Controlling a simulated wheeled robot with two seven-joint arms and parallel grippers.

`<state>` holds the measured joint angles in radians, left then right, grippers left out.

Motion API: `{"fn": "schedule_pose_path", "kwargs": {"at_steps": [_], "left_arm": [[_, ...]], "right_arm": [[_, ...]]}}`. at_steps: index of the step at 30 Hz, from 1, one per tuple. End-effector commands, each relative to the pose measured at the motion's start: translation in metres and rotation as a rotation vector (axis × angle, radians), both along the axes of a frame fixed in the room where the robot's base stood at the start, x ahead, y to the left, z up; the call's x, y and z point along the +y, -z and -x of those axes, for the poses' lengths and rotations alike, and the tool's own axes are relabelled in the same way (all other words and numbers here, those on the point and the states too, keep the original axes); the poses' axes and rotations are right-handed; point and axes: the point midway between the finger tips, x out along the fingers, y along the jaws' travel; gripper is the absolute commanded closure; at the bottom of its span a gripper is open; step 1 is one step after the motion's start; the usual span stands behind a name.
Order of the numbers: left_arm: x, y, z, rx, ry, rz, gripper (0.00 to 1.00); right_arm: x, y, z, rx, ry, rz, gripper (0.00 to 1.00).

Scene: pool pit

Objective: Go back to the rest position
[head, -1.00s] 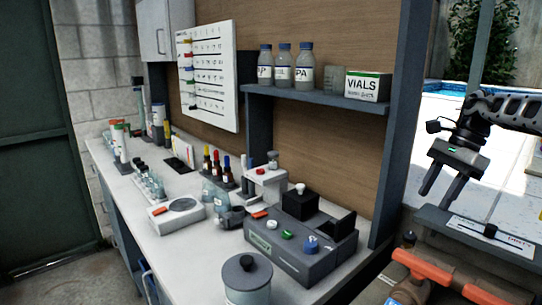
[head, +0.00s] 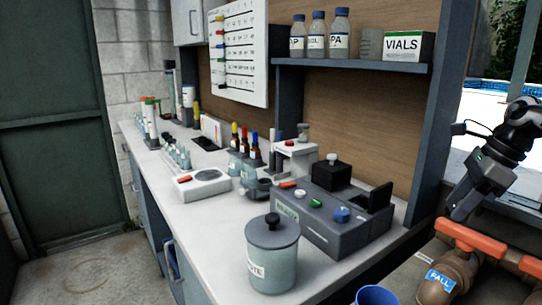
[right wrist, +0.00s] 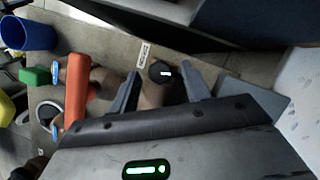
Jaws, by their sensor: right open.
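My right gripper (head: 464,208) is at the right of the head view, empty. It hangs over the orange valve handle (head: 470,238) and brown pipework beside the bench. In the right wrist view its two dark fingers (right wrist: 163,92) stand apart, with a round black knob (right wrist: 160,72) showing between and beyond them. I cannot tell how far the knob is from the fingers. The orange handle (right wrist: 75,97) lies to the left in that view. My left gripper is in no view.
The bench (head: 205,230) carries a lidded jar (head: 272,262), a grey test unit (head: 330,228), a white round-plated device (head: 203,184) and several bottles. A shelf (head: 350,66) holds bottles and a vials box (head: 408,46). Open floor (head: 90,275) lies left. A blue cup (head: 376,295) is at the bottom.

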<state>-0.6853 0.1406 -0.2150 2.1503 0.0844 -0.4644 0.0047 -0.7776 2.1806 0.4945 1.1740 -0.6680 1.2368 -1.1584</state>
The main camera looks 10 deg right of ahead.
Motion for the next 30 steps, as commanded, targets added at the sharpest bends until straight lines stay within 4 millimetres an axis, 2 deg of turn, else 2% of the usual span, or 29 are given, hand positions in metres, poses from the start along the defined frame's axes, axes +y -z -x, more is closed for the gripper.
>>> {"fn": "schedule_pose_path", "kwargs": {"at_steps": [8,30], "left_arm": [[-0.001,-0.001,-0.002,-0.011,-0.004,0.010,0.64],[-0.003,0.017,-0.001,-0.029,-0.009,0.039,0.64]], "right_arm": [[0.002,0.000,0.002,-0.002,0.267,0.000,0.53],[0.007,0.002,0.004,0.000,0.925,0.001,0.53]]}}
